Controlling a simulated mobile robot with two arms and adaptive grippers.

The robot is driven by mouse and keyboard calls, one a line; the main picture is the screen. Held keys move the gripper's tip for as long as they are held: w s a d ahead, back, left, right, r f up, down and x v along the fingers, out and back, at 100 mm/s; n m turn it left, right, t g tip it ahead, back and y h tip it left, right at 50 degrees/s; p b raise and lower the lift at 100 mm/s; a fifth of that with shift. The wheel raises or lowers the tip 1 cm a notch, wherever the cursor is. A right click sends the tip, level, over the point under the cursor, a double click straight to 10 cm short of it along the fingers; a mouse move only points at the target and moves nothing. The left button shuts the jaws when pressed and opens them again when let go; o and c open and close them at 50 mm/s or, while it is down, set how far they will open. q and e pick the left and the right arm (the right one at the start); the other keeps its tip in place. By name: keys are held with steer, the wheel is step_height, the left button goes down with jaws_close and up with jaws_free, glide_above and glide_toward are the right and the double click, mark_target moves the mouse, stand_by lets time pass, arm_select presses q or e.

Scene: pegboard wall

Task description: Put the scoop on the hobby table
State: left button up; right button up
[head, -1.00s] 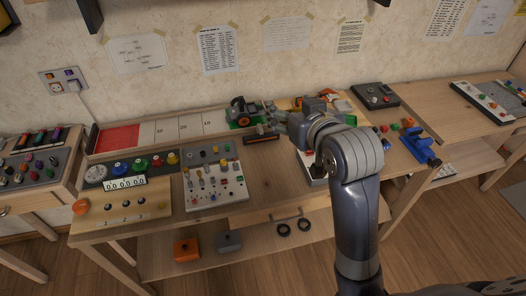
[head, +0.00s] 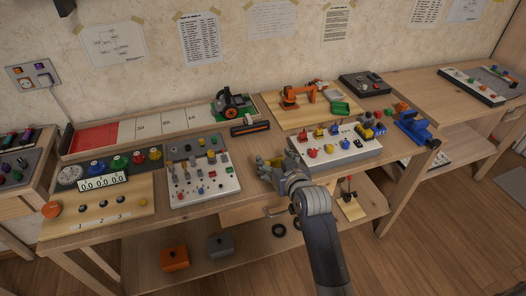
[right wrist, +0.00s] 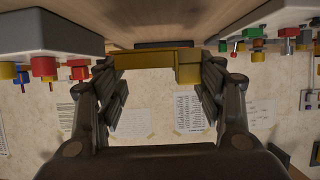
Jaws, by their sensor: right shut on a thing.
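My right gripper (head: 270,169) is shut on a yellow scoop (right wrist: 158,59), which lies between the two fingers in the right wrist view. In the head view only a small yellowish part of the scoop (head: 264,161) shows at the fingertips. The gripper is over the front middle of the long wooden hobby table (head: 251,148), between two boards of knobs and pegs. I cannot tell whether the scoop touches the tabletop. My left gripper is not in view.
A grey-and-white control board (head: 203,186) stands left of the gripper and a board with coloured pegs (head: 335,148) right of it. Behind are a dark bar (head: 250,127), a wheeled model (head: 232,104) and an orange arm model (head: 298,93). A blue vise (head: 416,128) sits at the right edge.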

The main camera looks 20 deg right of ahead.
steer(key=w, duration=0.7)
steer(key=shift+w+a+f, duration=0.15)
steer(key=shift+a+f, duration=0.15)
steer(key=shift+a, duration=0.05)
steer(key=shift+w+f, duration=0.15)
steer(key=shift+w, duration=0.4)
step_height(320, 180, down, 3)
steer(key=shift+f, duration=0.2)
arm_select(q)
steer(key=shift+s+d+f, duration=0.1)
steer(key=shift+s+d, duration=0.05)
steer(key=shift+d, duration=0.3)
arm_select(e)
steer(key=shift+f, duration=0.25)
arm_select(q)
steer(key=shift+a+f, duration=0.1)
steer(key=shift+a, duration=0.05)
arm_select(e)
steer(key=o, duration=0.8)
steer(key=shift+r, duration=0.15)
